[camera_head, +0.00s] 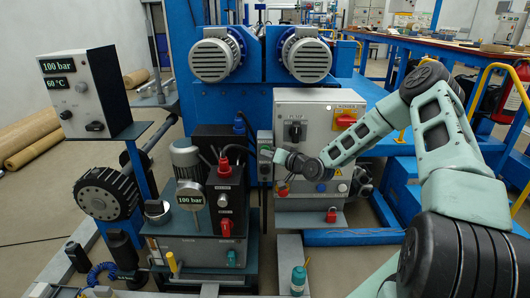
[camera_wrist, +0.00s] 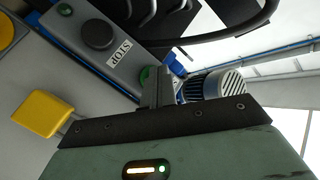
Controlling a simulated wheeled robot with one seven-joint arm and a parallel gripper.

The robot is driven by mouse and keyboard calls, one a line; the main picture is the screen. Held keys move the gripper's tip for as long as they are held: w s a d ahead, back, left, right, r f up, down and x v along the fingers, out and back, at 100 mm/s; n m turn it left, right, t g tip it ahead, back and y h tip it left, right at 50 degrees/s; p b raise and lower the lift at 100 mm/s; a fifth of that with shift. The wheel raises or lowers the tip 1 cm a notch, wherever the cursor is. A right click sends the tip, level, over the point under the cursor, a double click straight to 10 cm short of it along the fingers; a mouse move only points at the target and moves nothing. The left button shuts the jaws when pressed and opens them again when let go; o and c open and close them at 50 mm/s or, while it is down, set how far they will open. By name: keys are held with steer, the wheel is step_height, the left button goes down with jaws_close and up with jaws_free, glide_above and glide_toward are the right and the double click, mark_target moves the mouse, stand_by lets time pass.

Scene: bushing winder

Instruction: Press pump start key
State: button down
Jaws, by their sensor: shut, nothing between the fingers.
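A narrow grey control box (camera_wrist: 85,35) in the wrist view carries a dark round button (camera_wrist: 98,34) with an upside-down STOP label. A green button (camera_wrist: 146,74) sits at its lower end, partly hidden behind my gripper (camera_wrist: 155,75). My gripper is shut and empty, its fingertips at the green button. I cannot tell whether they touch it. In the head view my gripper (camera_head: 277,156) reaches from the right to the small box (camera_head: 265,152) between the pump unit and the grey cabinet. Which button is the pump start key cannot be read.
The pump unit (camera_head: 180,248) with a motor and a 100 bar gauge (camera_head: 190,197) stands left of my gripper. A grey cabinet (camera_head: 312,115) with knobs is behind my wrist. In the wrist view a yellow block (camera_wrist: 43,112) and a black hose (camera_wrist: 215,35) are close by.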

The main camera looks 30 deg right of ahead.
steer(key=shift+s, duration=0.1)
steer(key=shift+s+a, duration=0.45)
steer(key=shift+s, duration=0.15)
steer(key=shift+s+p, duration=0.1)
steer(key=shift+p, duration=0.2)
steer(key=s+a, duration=0.1)
steer(key=s, duration=0.1)
steer(key=s+a+p, duration=0.1)
steer(key=s, duration=0.1)
steer(key=shift+a, duration=0.4)
stand_by(0.4)
